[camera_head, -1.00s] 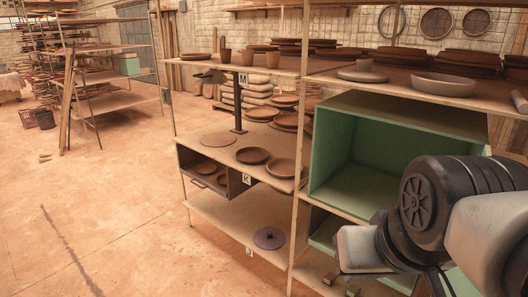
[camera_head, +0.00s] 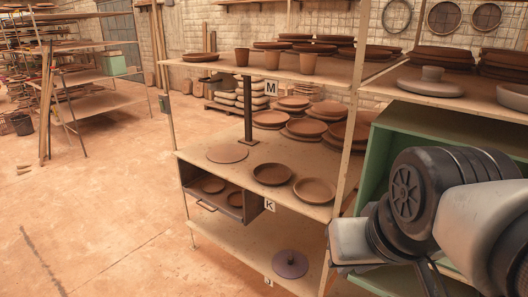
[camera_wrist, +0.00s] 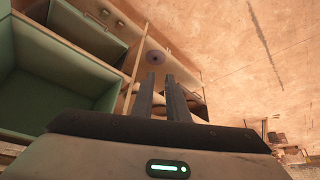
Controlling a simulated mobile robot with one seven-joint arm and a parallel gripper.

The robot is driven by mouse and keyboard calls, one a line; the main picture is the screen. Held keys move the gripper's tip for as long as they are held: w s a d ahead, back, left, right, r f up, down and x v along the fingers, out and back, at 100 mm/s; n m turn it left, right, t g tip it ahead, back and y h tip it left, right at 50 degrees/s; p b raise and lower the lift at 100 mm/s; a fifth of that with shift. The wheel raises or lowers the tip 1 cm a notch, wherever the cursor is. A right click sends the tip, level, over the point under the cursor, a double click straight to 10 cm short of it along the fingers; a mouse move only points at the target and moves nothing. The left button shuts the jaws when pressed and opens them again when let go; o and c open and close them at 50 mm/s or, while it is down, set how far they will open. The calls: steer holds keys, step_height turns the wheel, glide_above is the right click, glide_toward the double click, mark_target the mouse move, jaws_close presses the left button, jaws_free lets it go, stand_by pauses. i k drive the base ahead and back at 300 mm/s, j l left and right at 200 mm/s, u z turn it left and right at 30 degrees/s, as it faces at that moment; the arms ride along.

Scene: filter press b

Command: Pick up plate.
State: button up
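Several plates show in the head view. A dark brown plate (camera_head: 273,174) and a lighter brown plate (camera_head: 314,190) lie side by side on the middle shelf, with a flat round disc (camera_head: 227,153) to their left. Two small plates, one on the left (camera_head: 213,185) and one on the right (camera_head: 235,198), sit in the open-fronted box below. Which plate the task means cannot be told. My gripper (camera_wrist: 161,77) shows in the wrist view, with a narrow gap between its fingers and nothing held. It is away from the plates; its fingertips are not visible in the head view.
A purple-grey lid with a knob (camera_head: 290,264) lies on the bottom shelf. A dark post (camera_head: 248,110) rises behind the plates. Cups and stacked plates stand on the top shelf (camera_head: 215,67). A green box (camera_head: 385,140) is near my arm.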

mark_target(270, 174)
steer(key=i+j, duration=0.85)
steer(key=j, duration=0.15)
steer(key=i+j, duration=0.25)
steer(key=i, duration=0.2)
steer(key=i+j+z, duration=0.1)
steer(key=i, duration=0.4)
steer(key=j, duration=0.15)
